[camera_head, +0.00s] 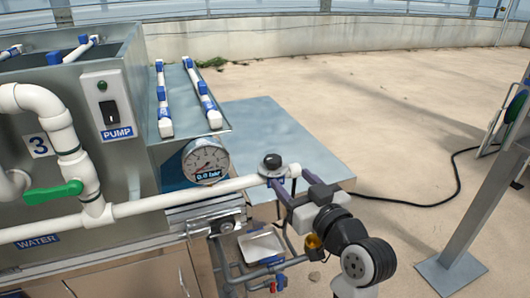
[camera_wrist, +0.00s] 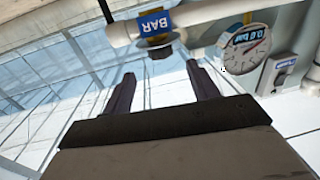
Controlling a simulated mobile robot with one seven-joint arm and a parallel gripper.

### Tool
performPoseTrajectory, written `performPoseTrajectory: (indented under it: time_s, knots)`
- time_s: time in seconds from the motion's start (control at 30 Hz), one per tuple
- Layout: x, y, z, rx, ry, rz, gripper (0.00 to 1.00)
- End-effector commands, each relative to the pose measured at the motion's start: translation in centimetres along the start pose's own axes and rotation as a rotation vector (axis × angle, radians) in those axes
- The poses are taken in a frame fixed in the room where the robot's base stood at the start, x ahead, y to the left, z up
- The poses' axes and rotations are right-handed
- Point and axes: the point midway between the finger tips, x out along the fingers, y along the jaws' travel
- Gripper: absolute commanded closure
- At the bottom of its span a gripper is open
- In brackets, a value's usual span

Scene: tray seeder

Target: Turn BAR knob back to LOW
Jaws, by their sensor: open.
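The BAR knob (camera_head: 271,161) is black and sits at the right end of the white pipe (camera_head: 190,195). In the wrist view the knob (camera_wrist: 160,52) shows beside a blue BAR label (camera_wrist: 155,22), upside down. My gripper (camera_head: 286,182) is open and empty, close to the knob in the head view. In the wrist view its two dark fingers (camera_wrist: 162,76) stand apart, with the knob just beyond and between their tips; I see no contact. LOW marks are not readable.
A PUMP switch box (camera_head: 108,105) and a green-handled valve (camera_head: 53,193) are at the left. White pipes with blue fittings (camera_head: 203,100) lie on the metal box. A grey plate (camera_head: 255,125) lies behind the knob. A grey post (camera_head: 480,190) stands right; open concrete lies behind.

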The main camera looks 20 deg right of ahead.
Motion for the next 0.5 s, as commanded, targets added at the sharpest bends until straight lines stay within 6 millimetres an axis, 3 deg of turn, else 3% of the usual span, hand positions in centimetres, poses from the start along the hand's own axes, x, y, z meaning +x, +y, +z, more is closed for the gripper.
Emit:
performPoseTrajectory:
  time_s: [0.3, 0.5]
  knots:
    - [7.0, -0.2, -0.2, 0.002, -0.002, -0.007, 0.41]
    - [10.0, -0.1, -0.2, -0.001, -0.001, -0.005, 0.41]
